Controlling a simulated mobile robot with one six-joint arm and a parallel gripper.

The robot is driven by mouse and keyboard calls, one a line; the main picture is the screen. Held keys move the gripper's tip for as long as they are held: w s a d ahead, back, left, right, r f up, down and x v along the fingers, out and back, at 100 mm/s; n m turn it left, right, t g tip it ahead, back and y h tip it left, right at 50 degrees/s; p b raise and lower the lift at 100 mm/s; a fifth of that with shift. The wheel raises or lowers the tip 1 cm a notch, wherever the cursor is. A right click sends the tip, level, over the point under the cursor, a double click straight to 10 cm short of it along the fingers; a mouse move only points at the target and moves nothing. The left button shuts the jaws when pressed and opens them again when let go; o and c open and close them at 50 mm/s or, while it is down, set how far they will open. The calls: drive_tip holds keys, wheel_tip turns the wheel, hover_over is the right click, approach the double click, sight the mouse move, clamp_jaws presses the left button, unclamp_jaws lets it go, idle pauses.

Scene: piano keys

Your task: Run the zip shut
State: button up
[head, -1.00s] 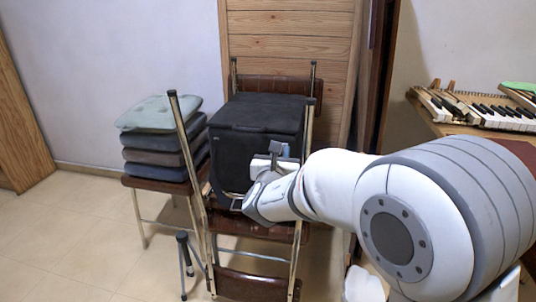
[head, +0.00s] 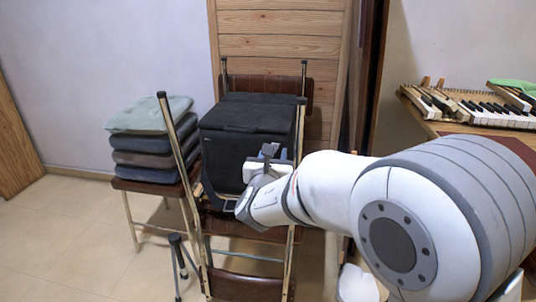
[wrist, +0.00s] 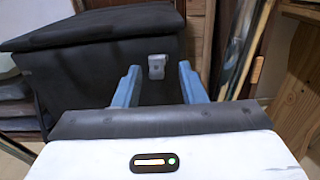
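A black fabric box or bag (head: 228,146) stands on a brown chair; it also fills the upper left of the wrist view (wrist: 85,72). A small grey tab (wrist: 157,66), which looks like the zip pull, sits on its dark face in the wrist view. My gripper (head: 268,153) is in front of the box's right part. In the wrist view my gripper (wrist: 160,72) is open, its two blue fingers apart on either side of the tab in the picture. Whether the fingertips reach the tab's depth is unclear. The zip line is not clearly visible.
A metal-framed chair (head: 250,288) with upright poles stands around the box. Folded cushions (head: 150,115) are stacked on a seat at left. A table (head: 420,112) with piano keys (head: 480,108) is at right. Floor (head: 70,230) at left is clear.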

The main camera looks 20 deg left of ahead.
drive_tip(key=p+v, duration=0.1)
drive_tip(key=v, duration=0.6)
drive_tip(key=shift+p, duration=0.35)
drive_tip(key=shift+s, duration=0.2)
